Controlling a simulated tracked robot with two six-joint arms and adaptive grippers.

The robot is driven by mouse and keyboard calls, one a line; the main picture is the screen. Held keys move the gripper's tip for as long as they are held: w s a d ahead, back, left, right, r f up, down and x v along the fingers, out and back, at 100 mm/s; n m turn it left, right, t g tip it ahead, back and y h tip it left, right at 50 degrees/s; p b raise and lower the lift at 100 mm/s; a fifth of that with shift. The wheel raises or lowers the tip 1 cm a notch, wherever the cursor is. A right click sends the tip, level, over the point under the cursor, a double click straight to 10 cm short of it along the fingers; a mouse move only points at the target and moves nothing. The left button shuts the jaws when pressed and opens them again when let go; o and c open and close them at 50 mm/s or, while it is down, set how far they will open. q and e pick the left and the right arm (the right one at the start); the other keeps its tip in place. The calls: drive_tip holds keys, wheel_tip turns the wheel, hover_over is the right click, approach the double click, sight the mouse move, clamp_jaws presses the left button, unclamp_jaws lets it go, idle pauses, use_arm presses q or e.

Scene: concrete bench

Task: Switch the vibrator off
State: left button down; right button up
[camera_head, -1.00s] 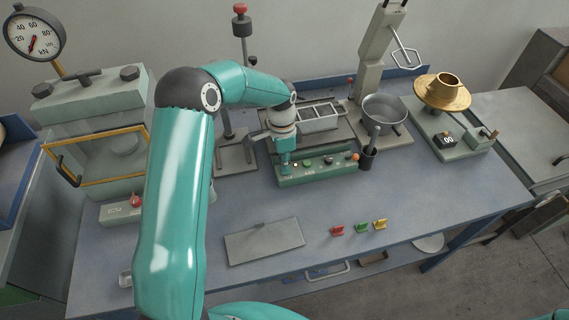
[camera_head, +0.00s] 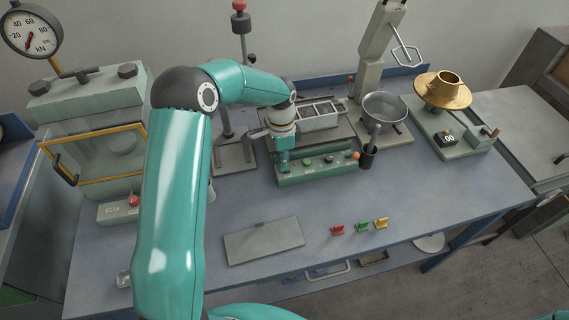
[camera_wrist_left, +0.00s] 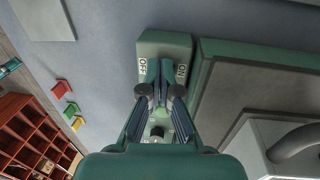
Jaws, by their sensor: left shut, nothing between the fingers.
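The vibrator is a green box (camera_head: 330,172) with a row of coloured controls on its front panel and a metal mould (camera_head: 320,116) on top. In the left wrist view its panel (camera_wrist_left: 164,45) carries the words OFF on the left and ON on the right. My left gripper (camera_head: 284,168) points down at the left end of this panel. In the left wrist view the left gripper (camera_wrist_left: 160,105) is in front of the panel, shut and empty, and hides most of the controls. I cannot tell whether it touches one. My right gripper is not in view.
A press with a yellow-framed guard (camera_head: 95,155) stands at the left. A rod stand (camera_head: 235,155) is behind my arm. A bowl mixer (camera_head: 385,108) and a scale with a brass cone (camera_head: 443,92) stand right. A grey plate (camera_head: 263,241) and coloured clips (camera_head: 361,227) lie in front.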

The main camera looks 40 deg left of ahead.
use_arm(q)
drive_tip(key=shift+w+a, duration=0.2)
drive_tip(key=shift+r, duration=0.15)
drive_tip(key=shift+r+p, duration=0.2)
drive_tip(key=shift+p, duration=0.1)
wheel_tip(320, 180, up, 4)
drive_tip(key=p, duration=0.2)
drive_tip(key=shift+p, duration=0.35)
drive_tip(key=shift+w+r+b, duration=0.1)
drive_tip(key=shift+r+b, duration=0.35)
drive_tip(key=shift+b, duration=0.25)
wheel_tip(320, 180, up, 8)
drive_tip(key=b, duration=0.1)
drive_tip(key=shift+r, duration=0.2)
